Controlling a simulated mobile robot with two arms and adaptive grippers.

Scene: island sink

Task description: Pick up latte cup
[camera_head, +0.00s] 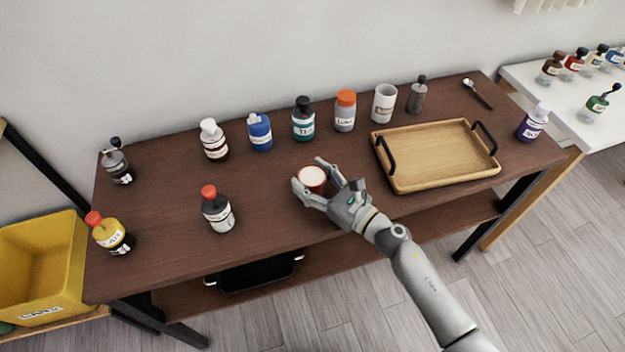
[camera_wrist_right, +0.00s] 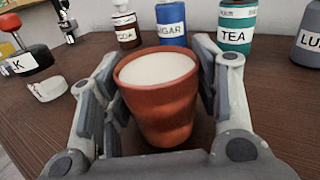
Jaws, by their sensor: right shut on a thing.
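The latte cup (camera_head: 312,176) is a reddish-brown cup with pale, creamy contents, upright at the front middle of the dark wooden table (camera_head: 270,215). My right gripper (camera_head: 309,173) reaches in from the front right with its fingers on both sides of the cup. In the right wrist view the cup (camera_wrist_right: 160,105) fills the space between the fingers, and the gripper is shut on it. The cup's lower part is partly hidden, so I cannot tell whether it touches the table. My left gripper is not in view.
A wooden tray (camera_head: 435,183) with black handles lies to the right. A red-capped dark bottle (camera_head: 217,212) stands left of the cup, with bare table between.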

